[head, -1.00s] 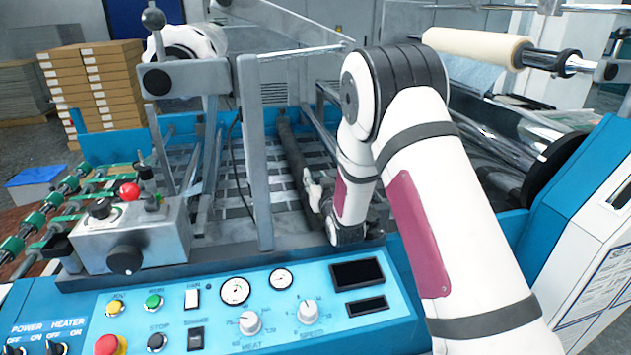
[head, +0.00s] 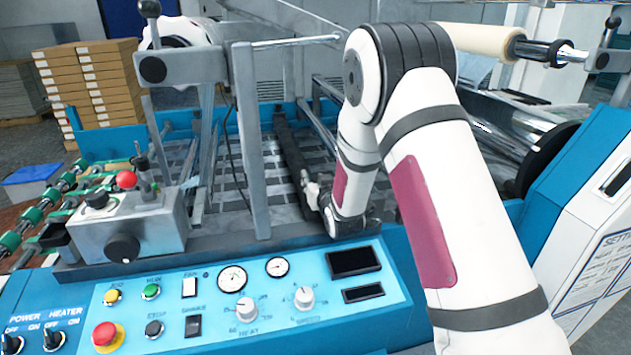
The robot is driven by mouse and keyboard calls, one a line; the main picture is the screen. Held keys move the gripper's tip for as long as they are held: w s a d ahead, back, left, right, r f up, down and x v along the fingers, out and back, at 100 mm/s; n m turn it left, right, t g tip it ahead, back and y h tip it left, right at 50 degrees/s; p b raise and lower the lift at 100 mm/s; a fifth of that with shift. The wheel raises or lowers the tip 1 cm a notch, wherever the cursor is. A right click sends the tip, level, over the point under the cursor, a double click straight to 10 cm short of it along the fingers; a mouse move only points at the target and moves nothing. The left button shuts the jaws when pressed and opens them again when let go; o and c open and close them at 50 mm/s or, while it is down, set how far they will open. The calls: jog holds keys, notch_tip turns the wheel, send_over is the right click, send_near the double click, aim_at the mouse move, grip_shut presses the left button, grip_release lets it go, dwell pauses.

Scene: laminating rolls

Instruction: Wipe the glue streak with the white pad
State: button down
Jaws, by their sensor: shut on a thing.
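My gripper (head: 309,192) shows only in part, small and dark, at the left of my wrist. It is low inside the machine, beside the lower end of a long dark roller (head: 291,145). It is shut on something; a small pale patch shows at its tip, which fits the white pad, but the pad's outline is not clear. My wrist hides much of this spot. I cannot make out the glue streak in this view.
The blue control panel (head: 225,330) with knobs and buttons lies in front of my wrist. A grey upright post (head: 250,140) and a metal control box (head: 135,225) stand to the left. A cream roll (head: 478,40) is at the upper right, a white cabinet (head: 590,245) at the right.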

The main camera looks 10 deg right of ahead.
jog(key=shift+w+d+f+b, duration=0.1)
jog(key=shift+w+d+b, duration=0.15)
jog(key=shift+w, duration=0.35)
jog(key=shift+w+d+f+b, duration=0.1)
jog(key=shift+w+d+b, duration=0.1)
jog(key=shift+w, duration=0.4)
jog(key=shift+w+a+r, duration=0.15)
jog(key=shift+w+a, duration=0.05)
jog(key=shift+w, duration=0.1)
jog(key=w, duration=0.1)
jog(key=w+f, duration=0.1)
jog(key=w+b, duration=0.1)
jog(key=shift+a+f, duration=0.2)
jog(key=shift+a, duration=0.05)
jog(key=shift+w+d+r+b, duration=0.1)
jog(key=shift+w+r+b, duration=0.05)
jog(key=shift+w+b, duration=1.4)
jog(key=shift+w, duration=0.2)
jog(key=shift+r+p, duration=0.2)
jog(key=shift+p, duration=0.1)
jog(key=shift+s+r+p, duration=0.1)
jog(key=shift+r+p, duration=0.7)
jog(key=shift+r, duration=2.15)
jog(key=shift+r, duration=1.45)
